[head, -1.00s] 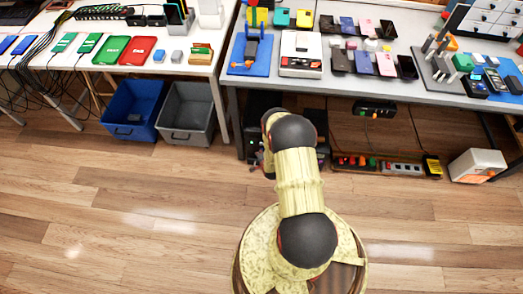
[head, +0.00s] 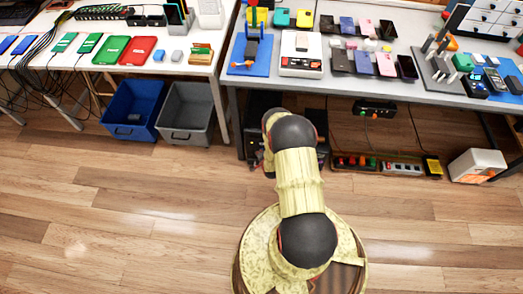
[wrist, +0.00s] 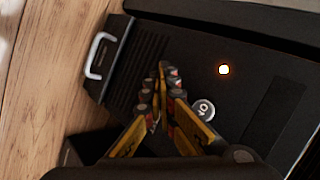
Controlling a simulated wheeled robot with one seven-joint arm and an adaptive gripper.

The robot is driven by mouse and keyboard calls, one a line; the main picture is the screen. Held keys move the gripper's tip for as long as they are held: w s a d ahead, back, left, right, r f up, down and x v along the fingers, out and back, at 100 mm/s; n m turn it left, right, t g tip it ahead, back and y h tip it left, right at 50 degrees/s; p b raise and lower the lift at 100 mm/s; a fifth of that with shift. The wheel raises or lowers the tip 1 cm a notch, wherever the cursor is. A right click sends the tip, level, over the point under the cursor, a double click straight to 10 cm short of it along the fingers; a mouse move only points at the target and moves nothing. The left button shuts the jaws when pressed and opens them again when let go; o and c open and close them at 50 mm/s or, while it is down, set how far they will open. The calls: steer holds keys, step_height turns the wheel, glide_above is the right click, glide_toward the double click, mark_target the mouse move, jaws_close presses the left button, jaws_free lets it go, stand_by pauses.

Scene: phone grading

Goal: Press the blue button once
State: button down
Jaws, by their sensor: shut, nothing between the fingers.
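I cannot make out a blue button in either view. In the wrist view my gripper (wrist: 163,72) is shut and empty, its fingertips together over a dark device (wrist: 190,45). That device has a small glowing orange-white light (wrist: 223,70) and a round grey button with a pale symbol (wrist: 204,110). Both lie to the right of the fingertips, and I cannot tell whether the fingers touch the surface. In the head view my arm reaches toward the dark equipment (head: 262,110) under the grey table, and my gripper is hidden behind the arm.
The grey table (head: 290,88) carries phones, a blue stand (head: 250,55) and tools. A white table (head: 180,68) is at left, with a blue bin (head: 131,110) and grey bin (head: 187,112) below. A power strip (head: 395,167) lies under the grey table. The floor in front is clear.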

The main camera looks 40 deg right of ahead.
steer(key=shift+s+a, duration=0.5)
steer(key=shift+a, duration=0.1)
steer(key=s+a+p, duration=0.1)
steer(key=s+a, duration=0.2)
steer(key=shift+s+a, duration=0.15)
steer(key=shift+a, duration=0.25)
stand_by(1.0)
